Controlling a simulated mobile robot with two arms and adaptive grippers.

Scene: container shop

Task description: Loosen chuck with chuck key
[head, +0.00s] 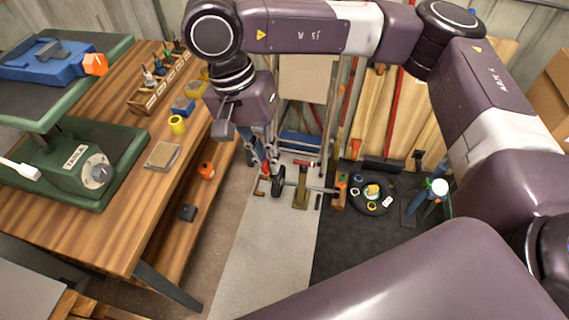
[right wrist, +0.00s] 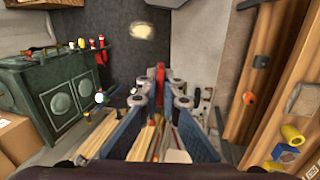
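My right gripper (head: 262,165) hangs down beside the right edge of the wooden bench, above the floor. In the right wrist view its fingers (right wrist: 161,95) close around a narrow red piece (right wrist: 160,74). This red piece also shows at the fingertips in the head view (head: 266,169); I cannot tell whether it is the chuck key. A green machine (head: 75,165) marked "TABLE", with a grey dial, stands on the bench at left. A blue vise (head: 45,62) with an orange knob sits on its upper table. No chuck can be made out. My left gripper is out of view.
The wooden bench (head: 150,205) holds a bottle rack (head: 160,85), a yellow cup (head: 177,125) and a notepad (head: 162,155). An orange cup (head: 206,170) is on the lower shelf. A round black tray (head: 371,207) with small items lies at right. Grey floor (head: 265,250) is clear in front.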

